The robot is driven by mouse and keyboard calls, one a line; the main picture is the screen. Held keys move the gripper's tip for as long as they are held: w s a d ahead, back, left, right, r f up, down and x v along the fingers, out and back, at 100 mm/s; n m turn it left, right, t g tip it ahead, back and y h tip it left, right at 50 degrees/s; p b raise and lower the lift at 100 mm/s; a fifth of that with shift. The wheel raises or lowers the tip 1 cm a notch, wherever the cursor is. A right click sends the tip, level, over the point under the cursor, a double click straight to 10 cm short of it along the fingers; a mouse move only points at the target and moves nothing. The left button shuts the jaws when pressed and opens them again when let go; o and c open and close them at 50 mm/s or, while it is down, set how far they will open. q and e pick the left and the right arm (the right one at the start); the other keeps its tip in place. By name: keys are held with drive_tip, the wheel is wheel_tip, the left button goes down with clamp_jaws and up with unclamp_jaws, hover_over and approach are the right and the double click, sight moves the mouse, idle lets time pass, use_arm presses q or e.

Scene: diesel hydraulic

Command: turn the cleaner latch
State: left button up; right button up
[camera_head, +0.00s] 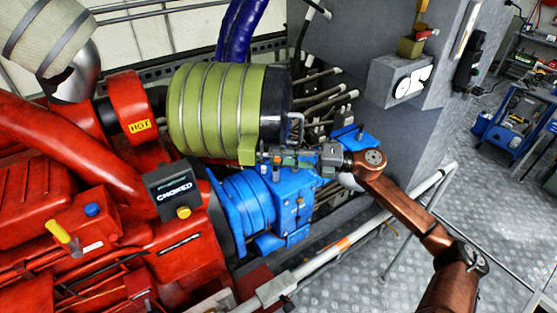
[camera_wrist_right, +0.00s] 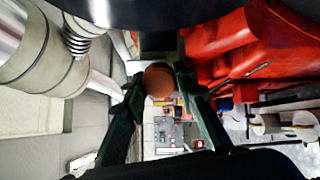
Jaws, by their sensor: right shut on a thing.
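The cleaner (camera_head: 215,110) is a green ribbed cylinder with a black end, lying on its side above the blue machine part. A green latch piece (camera_head: 246,151) shows at its lower rim. My right gripper (camera_head: 264,158) reaches in from the right, with its fingers beside this piece. In the right wrist view, the dark green fingers of my right gripper (camera_wrist_right: 161,78) close around a small round brown thing (camera_wrist_right: 158,80), which seems to be part of the latch. The exact contact is partly hidden in the head view. My left gripper is not in view.
A red engine (camera_head: 120,210) with a CHOKED indicator (camera_head: 173,190) fills the left. A blue pump-like part (camera_head: 250,203) lies just below my right gripper. A grey cabinet (camera_head: 370,120) stands behind, and a pale rail (camera_head: 335,250) runs in front. Open floor lies at right.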

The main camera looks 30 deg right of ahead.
idle(0.5)
drive_tip(key=o, duration=1.2)
drive_tip(key=shift+c, duration=0.2)
drive_tip(key=v, duration=1.2)
